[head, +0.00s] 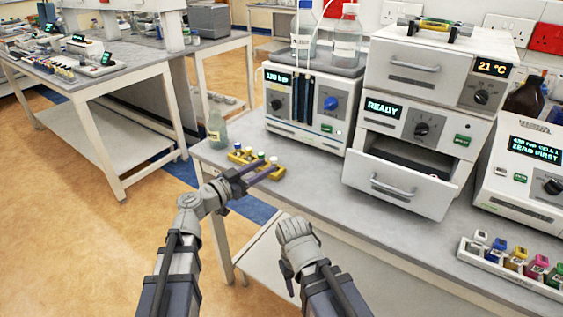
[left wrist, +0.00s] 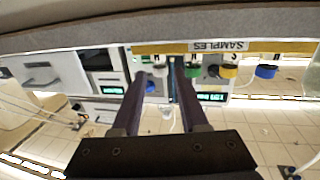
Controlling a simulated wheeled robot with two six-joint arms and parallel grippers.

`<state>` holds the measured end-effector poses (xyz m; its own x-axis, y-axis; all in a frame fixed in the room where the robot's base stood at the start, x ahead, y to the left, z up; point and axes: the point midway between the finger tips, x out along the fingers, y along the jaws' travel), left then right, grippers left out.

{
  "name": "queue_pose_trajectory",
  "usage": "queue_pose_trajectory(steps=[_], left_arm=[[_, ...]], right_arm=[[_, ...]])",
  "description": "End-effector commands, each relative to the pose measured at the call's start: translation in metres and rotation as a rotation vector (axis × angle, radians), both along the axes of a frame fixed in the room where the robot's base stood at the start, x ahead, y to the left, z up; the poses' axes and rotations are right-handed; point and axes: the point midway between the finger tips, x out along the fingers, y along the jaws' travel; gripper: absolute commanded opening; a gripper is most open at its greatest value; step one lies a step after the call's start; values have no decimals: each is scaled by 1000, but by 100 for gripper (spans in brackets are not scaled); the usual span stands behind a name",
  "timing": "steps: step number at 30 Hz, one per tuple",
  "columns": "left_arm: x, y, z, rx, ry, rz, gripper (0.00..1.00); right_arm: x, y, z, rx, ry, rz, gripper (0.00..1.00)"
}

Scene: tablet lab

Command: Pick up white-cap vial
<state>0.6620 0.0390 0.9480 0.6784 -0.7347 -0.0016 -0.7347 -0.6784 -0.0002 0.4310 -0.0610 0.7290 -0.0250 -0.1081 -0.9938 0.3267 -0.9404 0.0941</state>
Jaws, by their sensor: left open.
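The yellow sample rack (head: 264,174) stands near the left end of the grey bench and holds several small vials with coloured caps. The white-cap vial (head: 273,161) is at the rack's right end. In the left wrist view its white cap (left wrist: 160,71) shows between the two fingers. My left gripper (head: 258,172) is open, with its dark fingers reaching to the front of the rack by this vial. I cannot tell whether they touch it. My right arm is in the lower middle of the head view; its fingers are not clear.
A clear bottle (head: 217,132) stands just left of the rack. Behind are a pump unit (head: 302,110) and an oven with an open drawer (head: 397,184). A second rack of coloured-cap vials (head: 513,266) is at the right front. Bench between is clear.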

Motion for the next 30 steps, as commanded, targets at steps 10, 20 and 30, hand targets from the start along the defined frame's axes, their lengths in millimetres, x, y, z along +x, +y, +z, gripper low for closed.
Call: queue_pose_trajectory(steps=[10, 20, 30], left_arm=[[12, -12, 0, -1, -1, -2, 43], [23, -24, 0, -1, -1, -1, 43], [53, -56, 0, -1, -1, -2, 43]], right_arm=[[0, 0, 0, 0, 0, 0, 50], [0, 0, 0, 0, 0, 0, 50], [0, 0, 0, 0, 0, 0, 50]])
